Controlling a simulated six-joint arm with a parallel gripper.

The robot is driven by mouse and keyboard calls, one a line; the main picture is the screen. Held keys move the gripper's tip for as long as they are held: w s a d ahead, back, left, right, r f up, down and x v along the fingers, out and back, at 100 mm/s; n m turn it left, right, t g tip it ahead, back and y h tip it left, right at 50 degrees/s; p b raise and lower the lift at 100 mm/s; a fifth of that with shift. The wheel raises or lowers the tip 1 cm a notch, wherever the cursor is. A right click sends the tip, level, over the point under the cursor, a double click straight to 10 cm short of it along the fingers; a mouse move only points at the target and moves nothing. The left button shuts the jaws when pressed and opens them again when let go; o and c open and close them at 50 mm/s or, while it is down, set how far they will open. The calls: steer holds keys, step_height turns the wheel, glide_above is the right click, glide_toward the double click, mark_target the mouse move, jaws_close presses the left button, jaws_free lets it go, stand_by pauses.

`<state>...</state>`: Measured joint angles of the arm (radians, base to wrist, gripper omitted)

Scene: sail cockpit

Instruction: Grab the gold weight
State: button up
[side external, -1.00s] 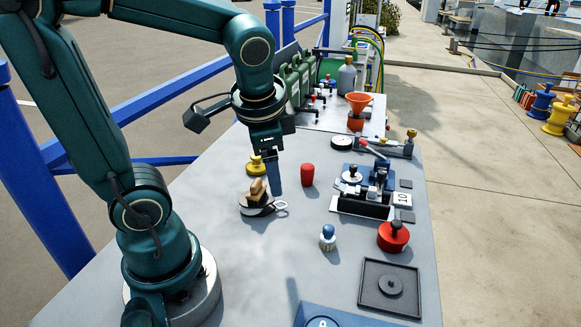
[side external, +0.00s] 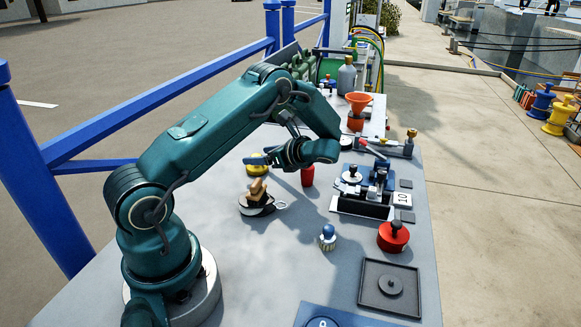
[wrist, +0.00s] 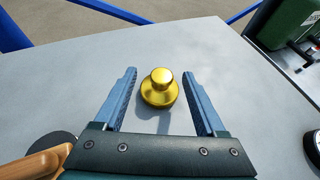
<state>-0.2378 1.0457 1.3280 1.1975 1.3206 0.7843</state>
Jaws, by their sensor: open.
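The gold weight (wrist: 159,91) is a shiny disc with a round knob, standing upright on the grey table. In the wrist view it lies between the two blue fingers of my gripper (wrist: 159,78), with clear gaps on both sides. My gripper is open and empty. In the side external view the gold weight (side external: 258,168) is partly covered by my gripper (side external: 252,160), which reaches toward it from the right. I cannot tell the exact height of the fingers above the table.
A dark round block with a wooden handle (side external: 258,188) sits close in front of the gold weight. A red cylinder (side external: 307,177) stands to its right, under my wrist. A blue-topped brush (side external: 328,236) and a red weight (side external: 393,236) stand nearer. Table beyond the gold weight is clear.

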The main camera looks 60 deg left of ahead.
steer(key=shift+a+f+m, duration=0.4)
steer(key=shift+a+f, duration=0.05)
steer(key=shift+a, duration=0.05)
steer(key=shift+x, duration=2.55)
steer(key=shift+r, duration=0.1)
jaws_close()
